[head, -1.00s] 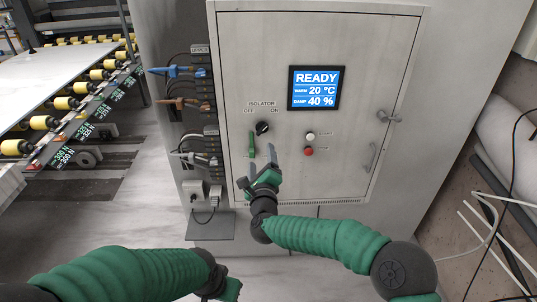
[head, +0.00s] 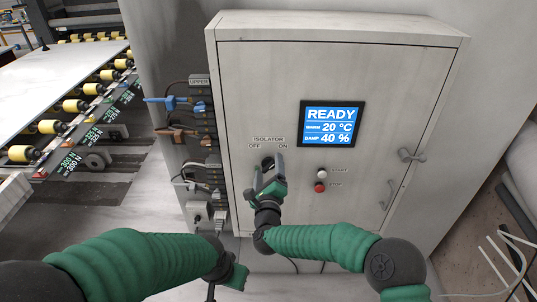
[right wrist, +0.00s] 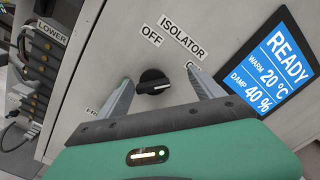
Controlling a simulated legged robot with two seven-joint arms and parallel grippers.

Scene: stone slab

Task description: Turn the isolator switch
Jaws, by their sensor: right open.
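The isolator switch is a black rotary knob (right wrist: 153,82) with a white mark, on the grey cabinet door below the ISOLATOR label (right wrist: 182,36). OFF shows at upper left of it in the right wrist view; ON is partly hidden there by a finger. In the head view the knob (head: 268,162) is partly hidden by my right gripper (head: 269,169). That gripper is open, its two fingers in front of the knob, one on either side in the wrist view; contact cannot be told. My left gripper (head: 235,277) is low at the bottom, its fingers unclear.
A READY display (head: 331,123) is right of the knob. A white START button (head: 322,173) and a red STOP button (head: 320,187) lie close to the right gripper. Cables and connectors (head: 180,103) line the cabinet's left side.

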